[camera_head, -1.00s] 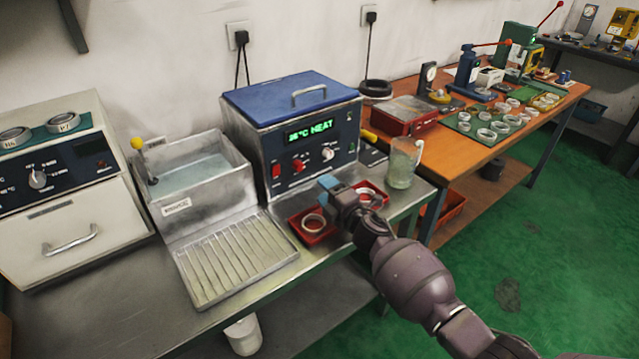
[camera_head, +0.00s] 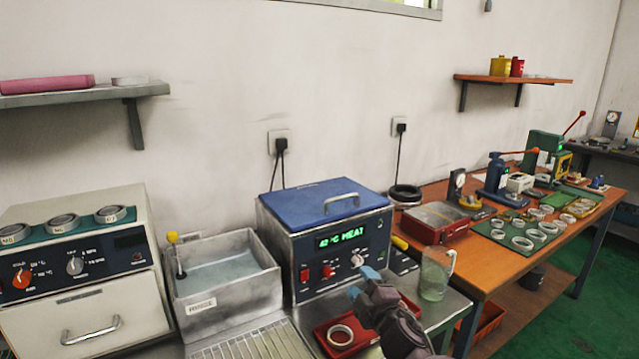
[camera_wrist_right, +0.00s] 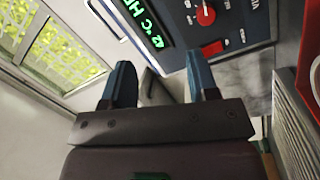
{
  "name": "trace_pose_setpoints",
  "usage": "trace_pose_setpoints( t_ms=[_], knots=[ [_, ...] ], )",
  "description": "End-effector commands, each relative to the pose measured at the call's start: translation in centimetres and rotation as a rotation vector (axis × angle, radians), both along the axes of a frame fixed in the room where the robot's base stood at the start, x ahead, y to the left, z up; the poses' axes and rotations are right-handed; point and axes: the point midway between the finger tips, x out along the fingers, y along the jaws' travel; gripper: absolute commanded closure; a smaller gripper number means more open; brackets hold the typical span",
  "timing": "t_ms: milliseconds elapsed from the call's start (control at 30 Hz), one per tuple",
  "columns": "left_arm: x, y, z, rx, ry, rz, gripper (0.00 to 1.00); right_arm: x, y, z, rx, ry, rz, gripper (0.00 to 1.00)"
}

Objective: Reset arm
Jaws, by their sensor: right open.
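My right gripper (camera_head: 362,284) is in front of the blue-lidded heater unit (camera_head: 326,240), above the red tray. In the right wrist view, its two blue fingers (camera_wrist_right: 160,84) stand apart with nothing between them. The heater's green display reads about 42 °C HEAT, and its red switches and white knob show. The heater panel (camera_wrist_right: 225,25) also shows at the top of the wrist view. A pale ring (camera_head: 340,335) lies in the red tray (camera_head: 325,351) below my gripper. My left gripper is in neither view.
A water basin (camera_head: 222,273) with a yellow-topped stick stands left of the heater. A glass jug (camera_head: 435,275) stands just right of my gripper. A white oven (camera_head: 80,290) is at the far left. An orange bench (camera_head: 477,262) with rings and presses extends right.

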Motion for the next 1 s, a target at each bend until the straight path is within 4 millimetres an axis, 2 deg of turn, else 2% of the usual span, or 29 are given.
trace_pose_setpoints(
  t_ms=[167,367,567,700,1000],
  knots=[
    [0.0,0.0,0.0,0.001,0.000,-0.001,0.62,-2.7,-1.9,-0.2,0.228,0.104,-0.054,0.46],
    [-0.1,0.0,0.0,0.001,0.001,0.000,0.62,-7.1,-4.6,-2.6,0.454,0.242,-0.118,0.46],
    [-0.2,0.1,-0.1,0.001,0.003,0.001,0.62,-13.7,-7.8,-6.3,0.677,0.406,-0.201,0.46],
    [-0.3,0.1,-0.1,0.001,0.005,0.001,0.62,-18.9,-9.9,-8.9,0.798,0.508,-0.266,0.46],
    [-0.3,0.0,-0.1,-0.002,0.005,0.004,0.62,-30.3,-14.0,-13.6,0.941,0.670,-0.417,0.46]
  ],
)
